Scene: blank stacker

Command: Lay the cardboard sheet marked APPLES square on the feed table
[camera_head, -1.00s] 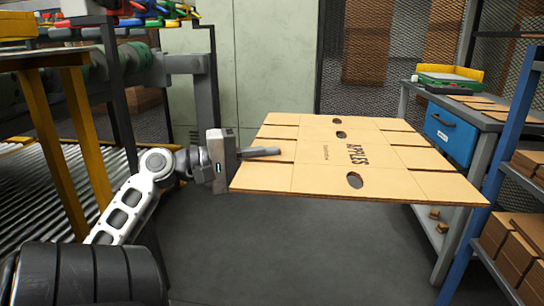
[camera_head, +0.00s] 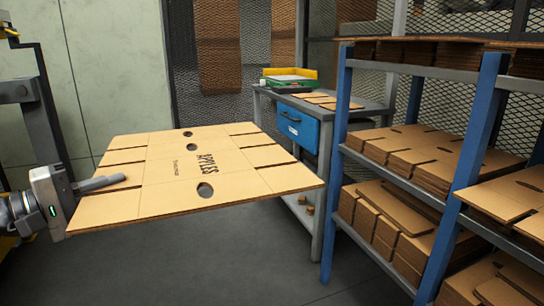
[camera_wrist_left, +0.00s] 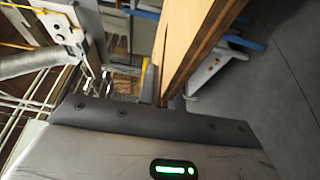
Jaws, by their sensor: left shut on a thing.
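The cardboard sheet marked APPLES (camera_head: 150,195) is flat, tan and slotted, with dark oval holes and black print. My left gripper (camera_head: 100,184) is shut on its left edge in the head view and holds it roughly level in the air above the floor. In the left wrist view the sheet (camera_wrist_left: 196,45) shows edge-on as a tan strip running up from the gripper. I cannot make out the feed table in the head view now. My right gripper is not in view.
A blue-posted rack (camera_head: 468,150) with stacked cardboard stands at right. Behind the sheet is a grey workbench (camera_head: 345,112) with a blue drawer (camera_head: 298,128) and a green-and-yellow tray (camera_head: 290,80). Grey floor (camera_head: 240,265) is open below the sheet.

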